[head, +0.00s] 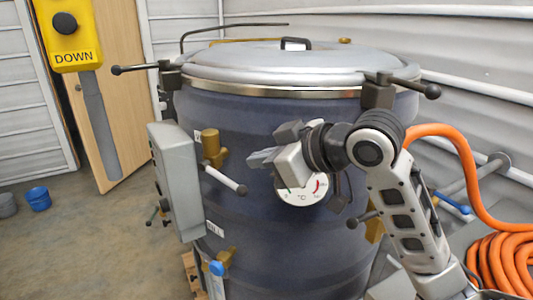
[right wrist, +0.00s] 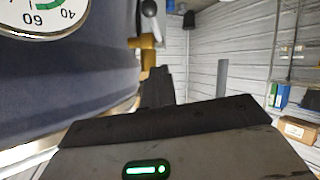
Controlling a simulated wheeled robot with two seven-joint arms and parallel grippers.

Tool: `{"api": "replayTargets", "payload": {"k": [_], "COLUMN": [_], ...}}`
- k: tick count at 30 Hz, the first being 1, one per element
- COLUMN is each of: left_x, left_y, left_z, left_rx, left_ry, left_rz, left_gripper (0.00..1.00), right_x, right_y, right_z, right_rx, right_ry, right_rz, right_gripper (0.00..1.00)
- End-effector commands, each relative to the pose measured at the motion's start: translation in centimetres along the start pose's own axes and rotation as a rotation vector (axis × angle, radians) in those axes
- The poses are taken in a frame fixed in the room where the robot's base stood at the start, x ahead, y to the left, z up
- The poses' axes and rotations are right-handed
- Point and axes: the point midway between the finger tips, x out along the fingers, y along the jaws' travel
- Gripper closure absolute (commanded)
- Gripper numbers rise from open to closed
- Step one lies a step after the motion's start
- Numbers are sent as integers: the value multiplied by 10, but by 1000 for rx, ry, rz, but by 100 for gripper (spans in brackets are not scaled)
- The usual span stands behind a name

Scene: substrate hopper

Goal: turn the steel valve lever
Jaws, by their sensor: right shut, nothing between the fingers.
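The steel valve lever (head: 222,178) is a short pale bar with a dark knob. It slants down to the right from the brass valve (head: 210,145) on the front of the dark blue vessel (head: 265,245). In the right wrist view, the brass valve (right wrist: 147,52) shows beyond my fingers, with a dark knob above it. My right gripper (head: 255,158) is shut and empty. It points left toward the valve, in front of the vessel and above and right of the lever's knob, apart from it in the picture. My left gripper is not in view.
A round gauge (head: 302,192) sits just below my right gripper. A grey box (head: 175,180) is mounted left of the valve. A lower brass valve with a blue handle (head: 217,268) is below. Clamp handles (head: 135,69) stick out at the lid (head: 270,62). An orange hose (head: 510,262) lies at right.

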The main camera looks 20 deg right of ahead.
Motion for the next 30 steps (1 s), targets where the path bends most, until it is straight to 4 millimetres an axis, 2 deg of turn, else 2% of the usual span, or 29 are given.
{"api": "replayTargets", "payload": {"k": [3,8,12,18,30], "left_x": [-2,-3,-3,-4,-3], "left_y": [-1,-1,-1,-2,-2], "left_z": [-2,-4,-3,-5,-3], "left_rx": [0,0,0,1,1], "left_ry": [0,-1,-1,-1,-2], "left_rz": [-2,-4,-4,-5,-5], "left_gripper": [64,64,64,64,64], "right_x": [27,60,75,85,87], "right_y": [-1,-1,-1,0,0], "right_z": [-1,-1,17,27,29], "right_rx": [5,2,2,-1,-1], "right_ry": [0,-1,-3,-2,2], "right_rz": [-4,-4,-2,0,0], "right_gripper": [100,100,100,100,100]}}
